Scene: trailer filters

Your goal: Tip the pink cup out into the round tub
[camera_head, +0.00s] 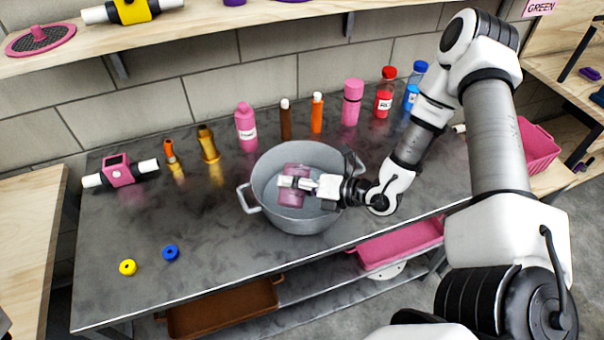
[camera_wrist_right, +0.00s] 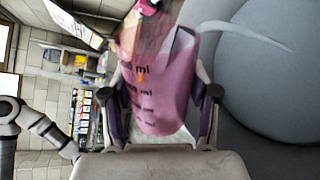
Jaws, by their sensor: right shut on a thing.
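The round tub (camera_head: 297,217) is a grey metal pot with two side handles, standing on the dark metal table. The pink cup (camera_head: 293,198) is translucent with dark volume marks and is over the tub's opening in the head view. My right gripper (camera_head: 300,184) is shut on the cup. In the right wrist view the cup (camera_wrist_right: 160,90) sits between the two fingers, with the grey curved wall of the tub (camera_wrist_right: 265,75) beside it. The cup looks tilted; whether anything is left inside cannot be told. My left gripper is not in view.
Several bottles stand behind the tub, including a pink one (camera_head: 246,128) and a red one (camera_head: 385,95). A pink filter part (camera_head: 120,172) and yellow (camera_head: 128,267) and blue (camera_head: 170,253) rings lie left. The table's front left is mostly clear. A wooden shelf (camera_head: 200,32) runs above.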

